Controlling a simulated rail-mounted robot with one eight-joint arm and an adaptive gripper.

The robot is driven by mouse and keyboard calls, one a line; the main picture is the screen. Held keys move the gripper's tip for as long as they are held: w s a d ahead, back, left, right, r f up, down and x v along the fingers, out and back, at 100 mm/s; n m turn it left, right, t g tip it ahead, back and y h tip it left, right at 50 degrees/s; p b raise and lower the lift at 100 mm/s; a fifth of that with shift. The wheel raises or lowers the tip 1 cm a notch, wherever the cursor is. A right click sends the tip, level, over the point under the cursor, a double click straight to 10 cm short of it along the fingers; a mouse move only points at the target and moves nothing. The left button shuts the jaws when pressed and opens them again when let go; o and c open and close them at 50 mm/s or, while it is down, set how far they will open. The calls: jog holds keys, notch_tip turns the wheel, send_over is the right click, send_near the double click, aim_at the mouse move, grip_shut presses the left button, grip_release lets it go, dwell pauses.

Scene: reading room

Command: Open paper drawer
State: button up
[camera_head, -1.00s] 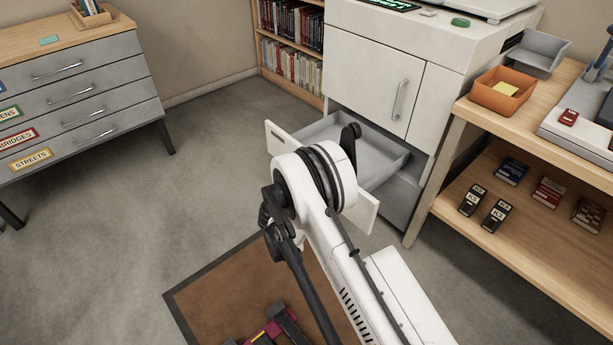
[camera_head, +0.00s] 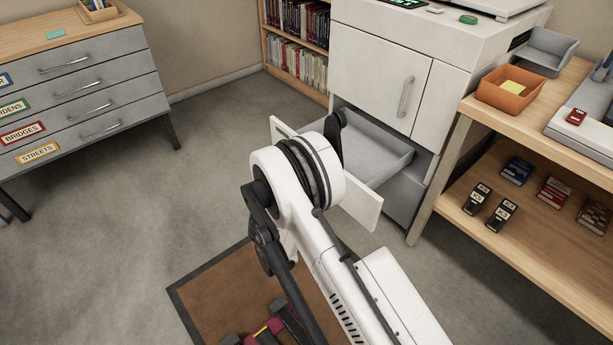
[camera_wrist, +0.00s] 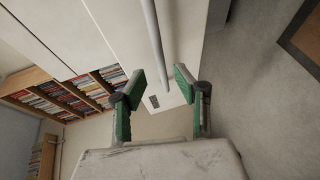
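The paper drawer (camera_head: 362,209) of the white copier (camera_head: 375,65) stands pulled out in the head view. Its pale tray (camera_head: 385,150) shows behind the white front, and my arm covers part of the front. In the wrist view a grey bar handle (camera_wrist: 154,40) runs along a white panel (camera_wrist: 110,25). My gripper (camera_wrist: 159,82) has green-padded fingers that stand apart, with the handle's lower end in the gap between them. A space shows between the pads and the bar, so I see no grip on it. The head view hides my gripper behind the arm.
A closed copier door with a handle (camera_head: 404,97) is above the drawer. A wooden shelf table (camera_head: 545,215) stands close on the right, with an orange tray (camera_head: 510,92). A drawer chest (camera_head: 85,80) is at left. The grey floor (camera_head: 215,170) between is clear.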

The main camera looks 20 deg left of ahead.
jog(key=v, duration=0.5)
dwell(0.4)
